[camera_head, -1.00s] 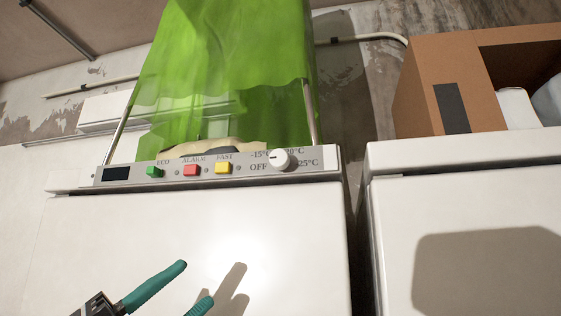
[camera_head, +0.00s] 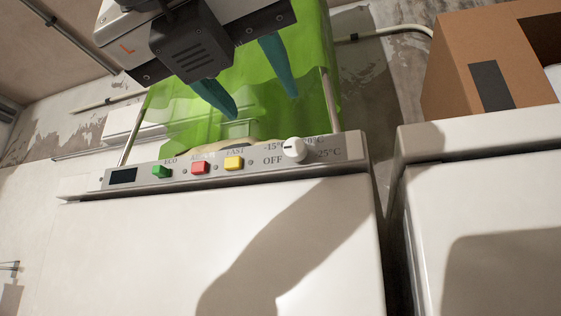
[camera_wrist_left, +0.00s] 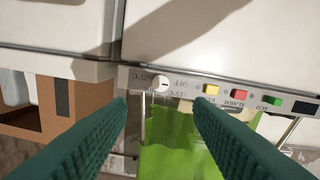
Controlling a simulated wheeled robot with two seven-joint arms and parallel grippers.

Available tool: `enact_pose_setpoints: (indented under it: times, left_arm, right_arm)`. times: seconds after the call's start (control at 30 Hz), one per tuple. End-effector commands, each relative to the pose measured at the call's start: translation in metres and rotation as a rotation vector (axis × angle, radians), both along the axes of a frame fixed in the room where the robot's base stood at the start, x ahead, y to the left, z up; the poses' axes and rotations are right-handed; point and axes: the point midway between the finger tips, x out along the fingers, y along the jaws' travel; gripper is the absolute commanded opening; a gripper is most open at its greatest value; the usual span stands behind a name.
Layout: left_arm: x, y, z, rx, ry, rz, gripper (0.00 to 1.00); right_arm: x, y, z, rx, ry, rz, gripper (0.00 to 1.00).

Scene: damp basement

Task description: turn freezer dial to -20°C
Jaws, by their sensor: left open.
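The freezer's white dial (camera_head: 293,150) sits at the right end of the control strip, among the labels OFF, -15°C, -20°C and -25°C. A short dark mark on it points left, towards the OFF and -15°C side; which of these is hard to tell. My left gripper (camera_head: 262,105) is open and empty, above the strip in the head view, its fingertips apart from the dial. In the left wrist view the dial (camera_wrist_left: 163,84) shows upside down in the gap between the two teal fingers (camera_wrist_left: 160,101), beyond their tips. My right gripper is not seen.
Green, red (camera_head: 199,168) and yellow (camera_head: 233,163) buttons and a dark display (camera_head: 123,176) share the strip. A translucent green sheet (camera_head: 185,125) hangs behind it. A cardboard box (camera_head: 450,85) stands on the neighbouring white unit (camera_head: 480,130) at the right.

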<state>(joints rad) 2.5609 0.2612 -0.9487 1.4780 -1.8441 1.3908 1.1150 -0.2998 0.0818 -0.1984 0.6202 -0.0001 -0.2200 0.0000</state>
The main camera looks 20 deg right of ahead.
Motion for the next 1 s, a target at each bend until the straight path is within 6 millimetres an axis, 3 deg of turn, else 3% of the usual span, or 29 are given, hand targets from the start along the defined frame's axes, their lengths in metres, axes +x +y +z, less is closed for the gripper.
enact_pose_setpoints:
  times: [0.17,0.6,1.0]
  left_arm:
    - [0.015,-0.01,0.002,0.002,0.001,0.007,0.47]
    - [0.082,-0.058,0.003,0.002,0.001,0.003,0.47]
    - [0.097,-0.069,0.0,0.002,0.0,0.002,0.47]
  right_arm:
    - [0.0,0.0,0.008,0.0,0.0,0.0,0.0]
    - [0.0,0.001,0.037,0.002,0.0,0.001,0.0]
    - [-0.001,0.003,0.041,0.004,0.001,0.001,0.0]
